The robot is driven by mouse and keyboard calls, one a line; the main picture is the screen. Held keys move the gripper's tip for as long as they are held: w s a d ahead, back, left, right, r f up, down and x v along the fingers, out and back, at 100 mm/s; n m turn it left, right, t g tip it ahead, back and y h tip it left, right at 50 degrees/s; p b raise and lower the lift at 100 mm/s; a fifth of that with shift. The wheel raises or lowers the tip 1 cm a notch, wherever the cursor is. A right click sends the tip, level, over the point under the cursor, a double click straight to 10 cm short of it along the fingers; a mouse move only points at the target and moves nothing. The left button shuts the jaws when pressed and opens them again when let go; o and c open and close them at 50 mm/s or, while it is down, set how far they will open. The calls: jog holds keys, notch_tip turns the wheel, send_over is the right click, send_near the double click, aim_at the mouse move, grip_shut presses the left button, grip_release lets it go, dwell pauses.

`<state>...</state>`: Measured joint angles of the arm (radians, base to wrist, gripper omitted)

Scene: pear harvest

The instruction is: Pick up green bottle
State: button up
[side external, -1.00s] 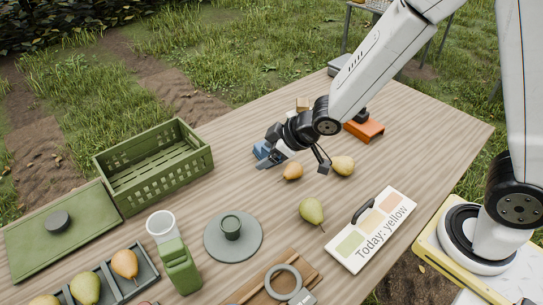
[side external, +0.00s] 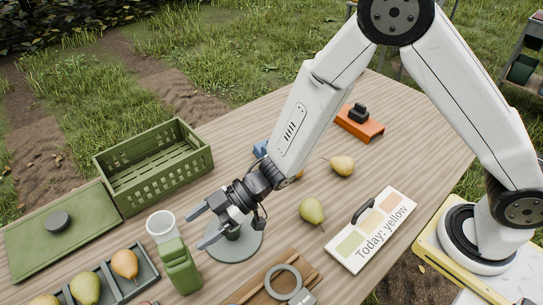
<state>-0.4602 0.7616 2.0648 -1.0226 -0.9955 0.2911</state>
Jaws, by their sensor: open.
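The green bottle (side external: 179,266) stands upright near the front of the table, left of centre. It is a squarish green container, with a pale round cup-like top (side external: 161,226) showing right behind it. My gripper (side external: 198,228) is open and empty. In the picture its fingers point left, just right of and above the bottle, over the edge of the grey round plate. The height of the fingers above the table is hard to tell.
A grey round plate (side external: 244,249) lies under my gripper, its green cup partly hidden. A tray (side external: 147,273) with pears is left of the bottle. A green crate (side external: 155,169) stands behind. A wooden board with a ring (side external: 284,283) lies right. A sign (side external: 371,230) lies farther right.

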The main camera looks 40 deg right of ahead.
aim_at(173, 245)
jog(key=shift+x, duration=1.1)
jog(key=shift+f, duration=0.1)
jog(key=shift+x, duration=2.6)
jog(key=shift+w+d, duration=0.1)
jog(key=shift+w, duration=0.1)
jog(key=shift+c, duration=0.2)
grip_shut()
